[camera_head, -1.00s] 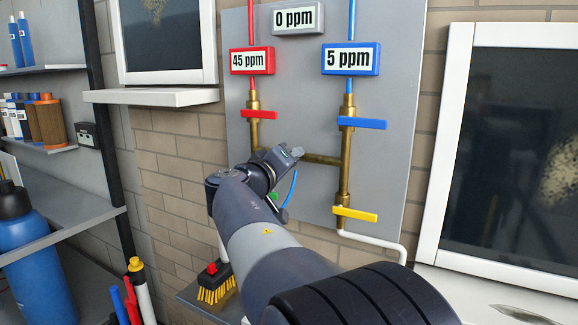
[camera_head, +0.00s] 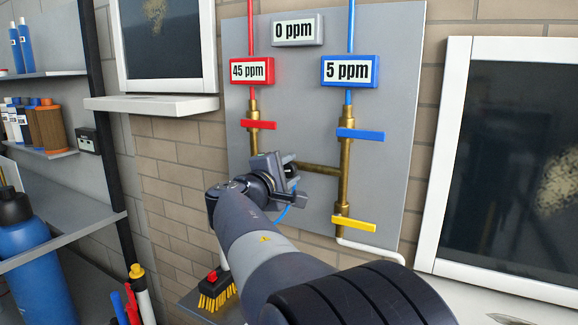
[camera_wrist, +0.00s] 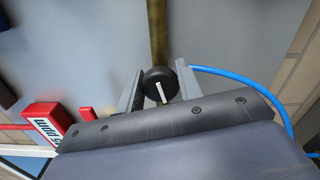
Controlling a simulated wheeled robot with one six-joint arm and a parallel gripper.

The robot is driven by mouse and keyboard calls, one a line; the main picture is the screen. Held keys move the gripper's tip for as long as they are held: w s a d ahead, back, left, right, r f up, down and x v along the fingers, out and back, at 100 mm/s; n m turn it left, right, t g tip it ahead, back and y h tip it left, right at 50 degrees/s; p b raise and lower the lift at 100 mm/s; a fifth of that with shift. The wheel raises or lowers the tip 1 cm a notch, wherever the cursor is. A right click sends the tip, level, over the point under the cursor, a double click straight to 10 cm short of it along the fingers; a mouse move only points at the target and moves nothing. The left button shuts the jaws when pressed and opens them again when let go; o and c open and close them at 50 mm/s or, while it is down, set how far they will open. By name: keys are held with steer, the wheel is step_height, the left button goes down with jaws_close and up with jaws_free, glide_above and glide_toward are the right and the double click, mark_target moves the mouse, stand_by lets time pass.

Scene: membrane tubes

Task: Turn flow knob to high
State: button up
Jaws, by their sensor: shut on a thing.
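A black round knob (camera_wrist: 159,84) with a white pointer mark shows in the wrist view, in front of a brass pipe (camera_wrist: 158,35). The white mark runs toward the lower edge of that view, leaning slightly right. My gripper (camera_wrist: 160,88) has one grey finger on each side of the knob and is shut on it. In the head view my gripper (camera_head: 272,166) is at the panel, at the left end of the horizontal brass pipe (camera_head: 318,168). It hides the knob there.
The grey panel (camera_head: 385,160) carries a red lever (camera_head: 258,124), a blue lever (camera_head: 360,134) and a yellow lever (camera_head: 354,224). Displays read 45 ppm (camera_head: 252,70), 5 ppm (camera_head: 350,71) and 0 ppm (camera_head: 297,29). A blue hose (camera_wrist: 235,78) curves beside the gripper.

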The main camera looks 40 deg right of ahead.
steer(key=n+p, duration=0.3)
steer(key=n, duration=0.2)
steer(key=shift+r+n, duration=0.15)
steer(key=shift+n, duration=0.15)
steer(key=shift+n+p, duration=1.15)
steer(key=shift+n, duration=0.65)
steer(key=o, duration=0.9)
steer(key=shift+a, duration=0.15)
steer(key=v, duration=1)
steer(key=shift+s+a, duration=0.15)
steer(key=shift+a, duration=0.1)
steer(key=shift+d, duration=0.15)
